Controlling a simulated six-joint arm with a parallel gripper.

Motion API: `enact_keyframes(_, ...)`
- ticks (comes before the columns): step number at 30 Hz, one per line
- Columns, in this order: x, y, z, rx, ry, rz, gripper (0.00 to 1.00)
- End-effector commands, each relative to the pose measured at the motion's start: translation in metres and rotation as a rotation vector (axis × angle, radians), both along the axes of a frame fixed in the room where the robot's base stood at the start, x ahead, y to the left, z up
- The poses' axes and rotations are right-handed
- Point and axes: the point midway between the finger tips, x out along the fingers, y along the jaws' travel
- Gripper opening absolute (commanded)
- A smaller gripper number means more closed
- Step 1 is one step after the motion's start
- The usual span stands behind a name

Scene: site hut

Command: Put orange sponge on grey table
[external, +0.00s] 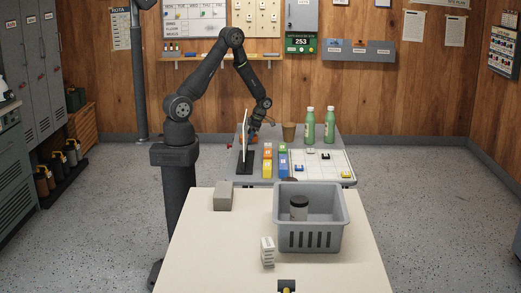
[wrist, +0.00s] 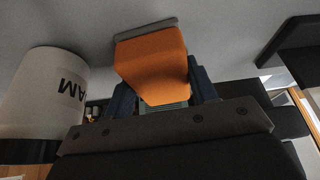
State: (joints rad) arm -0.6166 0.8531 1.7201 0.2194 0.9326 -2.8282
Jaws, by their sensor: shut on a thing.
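The orange sponge (wrist: 152,62), a block with a grey layer on one end, sits between the two dark fingers of my gripper (wrist: 160,92) in the wrist view. The gripper is shut on it. In the external view my gripper (external: 254,128) is low over the far left part of the grey table (external: 225,167), behind an upright thin white board on a dark base (external: 245,158). The sponge is mostly hidden there. The grey layer of the sponge is close to a grey surface in the wrist view; I cannot tell whether they touch.
A white container with black letters (wrist: 45,95) is close beside the sponge. The grey table also bears a brown cup (external: 289,132), two green bottles (external: 310,127), coloured boxes and a white grid sheet (external: 325,159). A grey basket (external: 311,236) stands on the nearer cream table (external: 200,260).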

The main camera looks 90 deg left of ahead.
Motion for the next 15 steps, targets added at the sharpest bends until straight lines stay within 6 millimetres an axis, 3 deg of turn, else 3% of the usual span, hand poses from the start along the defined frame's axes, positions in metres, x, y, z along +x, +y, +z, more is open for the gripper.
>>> enact_keyframes(1, 0.0, 0.0, -0.0008, 0.0, 0.0, 0.0, 0.56)
enact_keyframes(4, 0.0, 0.0, -0.0004, 0.0, 0.0, 0.0, 0.74)
enact_keyframes(15, 0.0012, 0.0004, 0.0046, 0.001, -0.001, 0.0, 0.74)
